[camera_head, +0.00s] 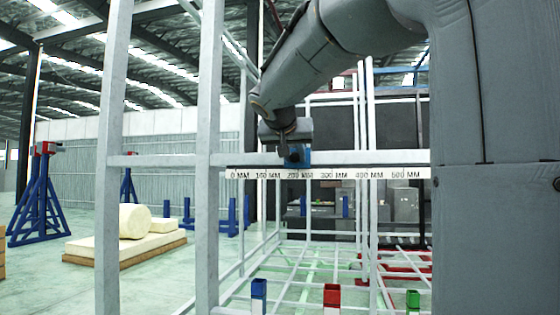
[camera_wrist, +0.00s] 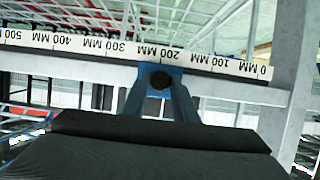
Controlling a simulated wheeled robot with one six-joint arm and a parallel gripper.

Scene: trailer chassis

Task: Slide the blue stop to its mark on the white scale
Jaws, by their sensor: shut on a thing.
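The blue stop (camera_head: 304,157) sits on the grey horizontal rail (camera_head: 370,158), just above the "200 MM" label of the white scale (camera_head: 350,174). In the wrist view the blue stop (camera_wrist: 160,69) has a dark round knob (camera_wrist: 160,80) on its face. My gripper (camera_head: 294,140) is shut on this knob, with one finger on each side of it in the wrist view (camera_wrist: 159,88). The scale (camera_wrist: 85,45) appears upside down there, running from 0 to 500 MM.
Grey uprights (camera_head: 208,150) cross the rail at the left. Below stand blue (camera_head: 258,289), red (camera_head: 331,295) and green (camera_head: 412,299) capped posts among white frame bars. A blue stand (camera_head: 40,200) and a pallet with cream blocks (camera_head: 125,243) are far left. The rail beside the stop looks clear.

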